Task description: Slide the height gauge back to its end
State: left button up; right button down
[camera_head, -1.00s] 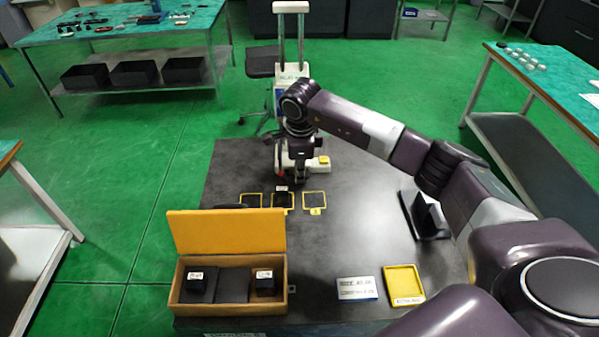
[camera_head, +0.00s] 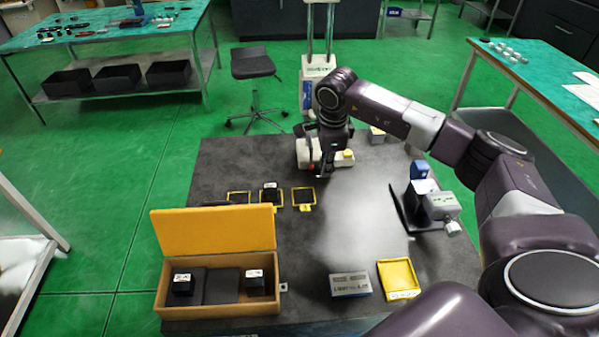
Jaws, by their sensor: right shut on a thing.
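My left gripper is out of view.
Yellow-framed pads (camera_head: 304,197) lie left of centre. An open yellow-lidded box (camera_head: 218,312) stands front left, a grey block (camera_head: 349,285) and yellow tray (camera_head: 399,277) at front. A grey device (camera_head: 440,206) stands right, under my arm. The table's middle (camera_head: 345,220) is clear.

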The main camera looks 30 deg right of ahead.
jog(key=s+d, duration=0.1)
jog(key=d, duration=0.1)
jog(key=s+d+b, duration=0.1)
jog(key=d, duration=0.1)
jog(key=s+d, duration=0.1)
jog(key=d, duration=0.1)
jog(key=c, duration=2)
grip_release()
jog(key=shift+c, duration=0.2)
jog(key=shift+w+a, duration=0.1)
jog(key=shift+r, duration=0.3)
notch_tip(320, 180, up, 11)
jog(key=s, duration=0.2)
jog(key=shift+a, duration=0.35)
jog(key=shift+r, duration=0.2)
